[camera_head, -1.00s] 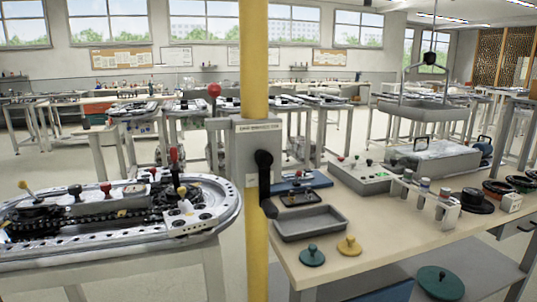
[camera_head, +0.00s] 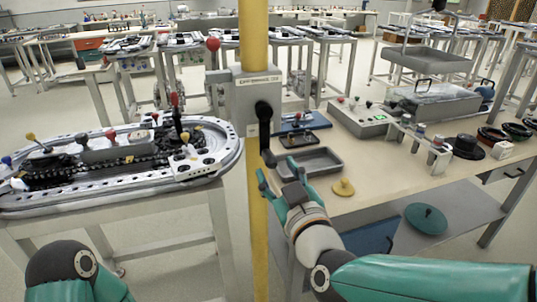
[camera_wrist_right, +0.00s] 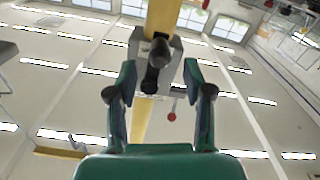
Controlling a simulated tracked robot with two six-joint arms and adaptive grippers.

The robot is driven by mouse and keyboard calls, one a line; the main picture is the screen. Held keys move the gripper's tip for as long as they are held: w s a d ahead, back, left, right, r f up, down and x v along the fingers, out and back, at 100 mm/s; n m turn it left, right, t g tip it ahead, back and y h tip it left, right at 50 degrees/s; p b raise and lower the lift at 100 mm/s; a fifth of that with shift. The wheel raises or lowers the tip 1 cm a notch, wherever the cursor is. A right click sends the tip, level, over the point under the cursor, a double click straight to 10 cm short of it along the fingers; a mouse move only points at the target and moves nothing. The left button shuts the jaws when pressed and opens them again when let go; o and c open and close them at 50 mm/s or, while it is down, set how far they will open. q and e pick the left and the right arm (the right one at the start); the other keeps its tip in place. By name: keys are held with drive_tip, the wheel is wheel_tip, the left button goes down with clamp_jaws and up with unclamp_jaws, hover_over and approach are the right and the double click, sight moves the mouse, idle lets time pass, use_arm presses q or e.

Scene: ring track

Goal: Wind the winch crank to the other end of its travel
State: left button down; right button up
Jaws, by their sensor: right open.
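The winch is a grey box (camera_head: 243,100) on a yellow post (camera_head: 258,225). Its black crank (camera_head: 264,125) hangs down from the hub on the front, with its lower end near the tray's left edge in the head view. My right gripper (camera_head: 278,174) is open just below and in front of the crank's lower end. In the right wrist view the crank (camera_wrist_right: 158,53) shows beyond and between the open fingers (camera_wrist_right: 160,80), and I see no contact. My left gripper is not in view; only part of my left arm shows at the lower left.
A ring track table (camera_head: 120,225) is at left. A workbench (camera_head: 385,185) at right holds a grey tray (camera_head: 325,165), a yellow knobbed disc (camera_head: 343,187) and a control box (camera_head: 360,122).

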sight(268, 156)
drive_tip(key=x, duration=0.6)
drive_tip(key=shift+w+p, duration=0.2)
drive_tip(key=shift+p, duration=0.2)
clamp_jaws()
